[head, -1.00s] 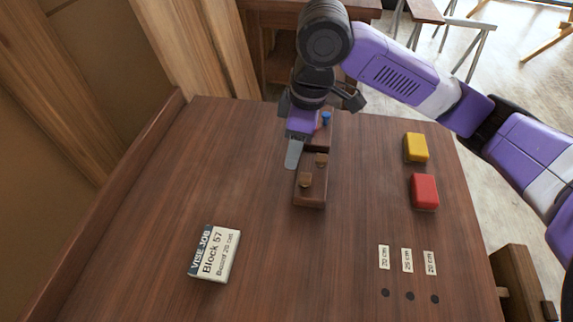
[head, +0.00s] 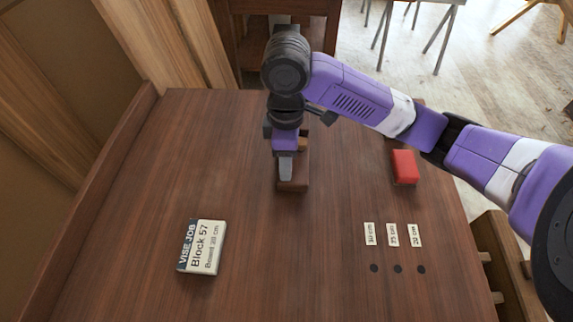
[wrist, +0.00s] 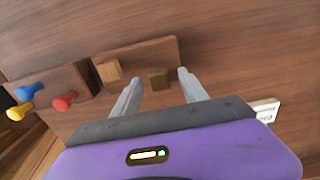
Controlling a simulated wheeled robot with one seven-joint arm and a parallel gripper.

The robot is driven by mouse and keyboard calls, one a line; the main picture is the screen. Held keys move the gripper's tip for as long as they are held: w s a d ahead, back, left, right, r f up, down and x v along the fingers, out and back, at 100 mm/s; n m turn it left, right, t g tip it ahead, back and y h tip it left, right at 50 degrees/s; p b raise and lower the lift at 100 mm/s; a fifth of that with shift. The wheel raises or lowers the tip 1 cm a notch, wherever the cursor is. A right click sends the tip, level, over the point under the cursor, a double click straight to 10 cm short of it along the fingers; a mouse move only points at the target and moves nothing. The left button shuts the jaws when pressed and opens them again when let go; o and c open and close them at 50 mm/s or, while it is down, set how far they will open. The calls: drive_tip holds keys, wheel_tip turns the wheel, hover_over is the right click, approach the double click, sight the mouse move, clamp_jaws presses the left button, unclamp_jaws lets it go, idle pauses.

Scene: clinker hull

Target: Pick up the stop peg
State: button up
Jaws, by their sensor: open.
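A brown wooden block (head: 292,187) lies on the bench below my gripper, mostly hidden by it in the head view. In the wrist view two small square wooden pegs stand on this block (wrist: 140,55), a lighter one (wrist: 109,71) and a darker one (wrist: 158,79). A rack (wrist: 53,85) beside it holds a blue peg (wrist: 29,91), a red peg (wrist: 65,102) and a yellow peg (wrist: 20,111). I cannot tell by a label which is the stop peg. My gripper (wrist: 160,79) is open, its fingers either side of the darker wooden peg, contact unclear.
A card reading "Block 57" (head: 202,246) lies at front left. A red block (head: 404,167) sits at right.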

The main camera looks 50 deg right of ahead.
drive_tip(key=shift+c, duration=0.4)
clamp_jaws()
